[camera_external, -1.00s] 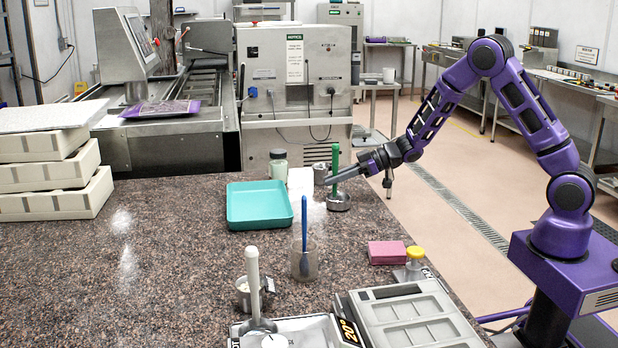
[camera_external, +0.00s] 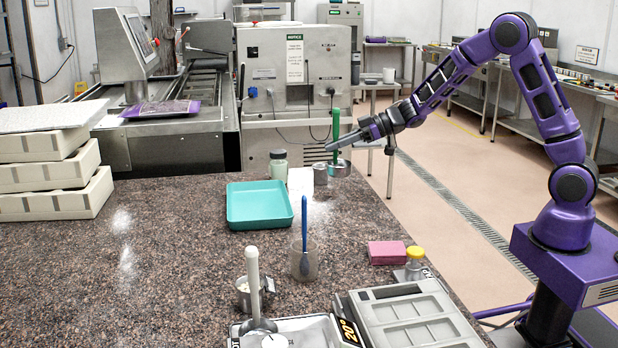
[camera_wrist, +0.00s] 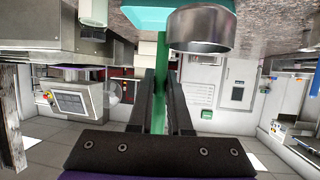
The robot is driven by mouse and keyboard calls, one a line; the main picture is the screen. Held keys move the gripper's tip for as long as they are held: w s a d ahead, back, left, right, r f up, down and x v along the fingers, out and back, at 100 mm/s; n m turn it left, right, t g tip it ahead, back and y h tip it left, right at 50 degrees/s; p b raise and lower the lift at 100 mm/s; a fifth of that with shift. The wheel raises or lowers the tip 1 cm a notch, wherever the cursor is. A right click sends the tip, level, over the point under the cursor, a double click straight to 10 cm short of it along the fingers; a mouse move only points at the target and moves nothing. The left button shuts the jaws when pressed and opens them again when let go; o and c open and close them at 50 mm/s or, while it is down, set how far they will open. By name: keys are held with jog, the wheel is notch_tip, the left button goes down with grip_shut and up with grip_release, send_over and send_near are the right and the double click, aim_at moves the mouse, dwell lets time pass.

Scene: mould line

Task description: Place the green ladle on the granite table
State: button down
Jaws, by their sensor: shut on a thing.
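The green ladle (camera_external: 336,135) has a green handle and a round metal bowl. My gripper (camera_external: 332,145) is shut on its handle and holds it upright, bowl down, near the far right edge of the granite table (camera_external: 180,270). In the wrist view the green handle (camera_wrist: 161,75) runs between the two dark fingers (camera_wrist: 161,90), and the metal bowl (camera_wrist: 199,30) shows beyond them. The bowl appears raised above the table top.
A teal tray (camera_external: 258,206), a beaker with a blue utensil (camera_external: 304,258) and a pink block (camera_external: 386,252) are nearer. The left middle of the table is clear.

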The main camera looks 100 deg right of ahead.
jog(key=w+a+f+n+y, duration=0.1)
jog(key=a+f+n+y, duration=0.15)
jog(key=a, duration=1.65)
jog(key=w+a+f+n+y, duration=0.1)
jog(key=a+n+y, duration=0.2)
jog(key=a, duration=1.7)
jog(key=w+d+r+m+h, duration=0.2)
jog(key=w+d, duration=0.1)
jog(key=d, duration=0.9)
jog(key=w+d+r+m+h, duration=0.1)
jog(key=w+d+m, duration=0.1)
jog(key=d, duration=1.1)
jog(key=s+d+m+h+p, duration=0.1)
jog(key=s+d+h, duration=0.1)
jog(key=d, duration=0.7)
jog(key=s+d+m+h, duration=0.1)
jog(key=s+d, duration=0.2)
jog(key=d, duration=0.7)
jog(key=shift+s+d+f+b, duration=0.15)
jog(key=shift+f+b, duration=0.3)
jog(key=shift+f, duration=1.85)
jog(key=shift+d+f+b, duration=0.15)
jog(key=shift+f+b, duration=0.25)
jog(key=shift+f, duration=1.85)
